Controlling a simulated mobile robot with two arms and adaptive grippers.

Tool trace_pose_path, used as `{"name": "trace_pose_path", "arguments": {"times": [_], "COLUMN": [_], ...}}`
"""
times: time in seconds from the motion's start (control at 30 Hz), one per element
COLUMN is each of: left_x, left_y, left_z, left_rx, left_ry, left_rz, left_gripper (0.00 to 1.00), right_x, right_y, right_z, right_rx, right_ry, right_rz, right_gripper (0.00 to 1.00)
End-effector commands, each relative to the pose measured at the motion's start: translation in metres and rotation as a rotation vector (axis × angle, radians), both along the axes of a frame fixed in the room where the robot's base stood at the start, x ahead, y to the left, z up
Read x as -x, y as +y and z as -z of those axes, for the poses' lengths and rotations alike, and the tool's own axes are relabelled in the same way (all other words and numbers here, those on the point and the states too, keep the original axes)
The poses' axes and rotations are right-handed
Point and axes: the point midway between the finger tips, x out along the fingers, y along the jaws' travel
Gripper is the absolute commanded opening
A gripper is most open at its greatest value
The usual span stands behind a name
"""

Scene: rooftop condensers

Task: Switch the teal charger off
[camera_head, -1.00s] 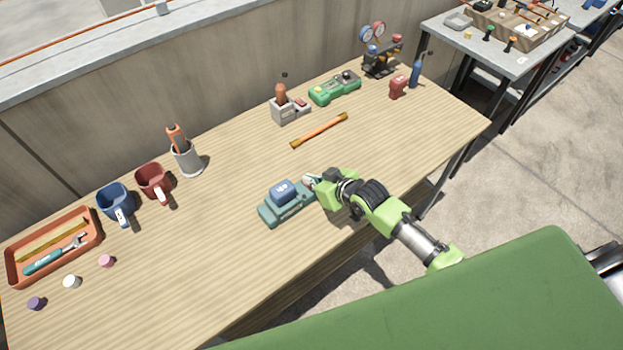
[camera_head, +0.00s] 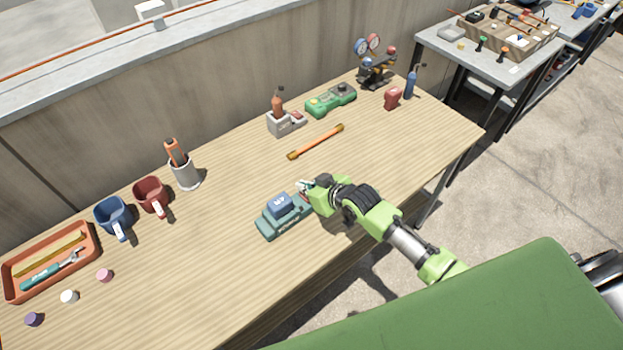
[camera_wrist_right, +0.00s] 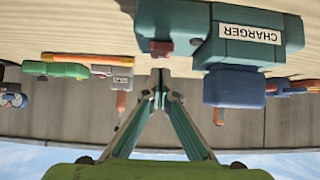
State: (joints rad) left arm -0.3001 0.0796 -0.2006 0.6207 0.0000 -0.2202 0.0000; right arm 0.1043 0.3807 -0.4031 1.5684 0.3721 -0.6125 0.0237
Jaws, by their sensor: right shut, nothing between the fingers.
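The teal charger (camera_head: 283,222) sits on the wooden bench with a blue battery (camera_head: 281,204) in it. The wrist view, which is upside down, shows its teal body (camera_wrist_right: 222,48) with a CHARGER label and the blue battery (camera_wrist_right: 233,87). A red switch (camera_wrist_right: 161,47) shows on the charger's lower side part there. My right gripper (camera_head: 302,186) is by the charger's far right end. Its fingertips (camera_wrist_right: 160,77) are together and empty, close to the red switch; I cannot tell whether they touch it. The switch is not clear in the head view. My left gripper is out of view.
An orange bar (camera_head: 316,142), a grey holder (camera_head: 285,123) and a green device (camera_head: 330,100) lie behind the charger. Mugs (camera_head: 113,216) (camera_head: 151,196), a cup of tools (camera_head: 185,174) and an orange tray (camera_head: 93,253) stand left. The bench between is clear.

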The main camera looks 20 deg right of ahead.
Motion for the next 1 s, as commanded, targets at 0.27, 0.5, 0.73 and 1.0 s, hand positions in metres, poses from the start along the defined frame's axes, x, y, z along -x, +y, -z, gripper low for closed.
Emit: {"name": "trace_pose_path", "arguments": {"times": [0.27,0.5,0.73,1.0], "left_x": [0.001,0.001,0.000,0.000], "left_y": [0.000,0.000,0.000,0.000], "left_z": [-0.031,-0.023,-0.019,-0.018], "left_rx": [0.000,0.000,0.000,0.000], "left_ry": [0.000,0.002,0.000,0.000], "left_rz": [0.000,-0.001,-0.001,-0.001], "left_gripper": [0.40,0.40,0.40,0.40], "right_x": [-0.001,0.025,0.044,0.051], "right_y": [-0.002,-0.011,-0.019,-0.022], "right_z": [-0.040,-0.074,-0.100,-0.111], "right_rx": [0.000,0.001,0.002,0.000], "right_ry": [0.000,-0.003,-0.001,0.000], "right_rz": [0.001,0.000,0.002,0.002], "right_gripper": [0.00,0.00,0.00,0.00]}}
